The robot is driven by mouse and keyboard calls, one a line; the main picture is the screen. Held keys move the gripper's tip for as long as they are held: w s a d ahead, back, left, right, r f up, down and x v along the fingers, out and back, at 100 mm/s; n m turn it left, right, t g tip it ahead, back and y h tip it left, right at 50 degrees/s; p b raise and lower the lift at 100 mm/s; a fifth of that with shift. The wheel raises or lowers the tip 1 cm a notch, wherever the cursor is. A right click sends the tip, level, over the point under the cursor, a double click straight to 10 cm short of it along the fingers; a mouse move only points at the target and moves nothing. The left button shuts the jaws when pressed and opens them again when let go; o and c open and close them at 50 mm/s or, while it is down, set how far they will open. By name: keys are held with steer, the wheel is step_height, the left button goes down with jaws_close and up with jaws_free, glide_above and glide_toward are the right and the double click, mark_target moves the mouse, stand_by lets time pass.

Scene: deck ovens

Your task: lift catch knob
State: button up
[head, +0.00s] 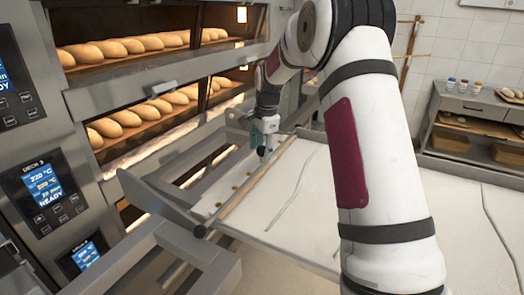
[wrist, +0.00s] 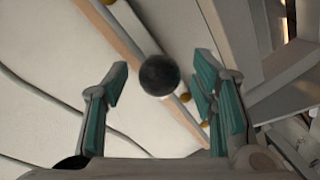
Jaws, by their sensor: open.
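The catch knob (wrist: 159,76) is a dark round ball in the wrist view. It shows between the two teal fingers of my gripper (wrist: 160,92), with a gap on both sides, nearer the right finger. In the head view my gripper (head: 262,146) points down over the pale loader bed, close to its wooden strip. A small dark tip just under the fingers there may be the knob, but it is too small to tell. My gripper is open and holds nothing. What supports the knob is hidden beneath it.
A wooden strip (head: 258,180) and several small brass studs (wrist: 185,97) run along the pale bed (head: 300,205). Metal rails (head: 160,200) stand in front of deck ovens with loaves (head: 120,118). A side bench (head: 470,108) is at the right.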

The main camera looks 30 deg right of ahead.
steer(key=shift+w+f, duration=0.15)
steer(key=shift+f, duration=0.6)
jaws_close()
steer(key=shift+r, duration=1.1)
jaws_free()
step_height(320, 180, up, 12)
steer(key=s, duration=0.2)
steer(key=shift+s, duration=0.15)
steer(key=shift+f, duration=0.15)
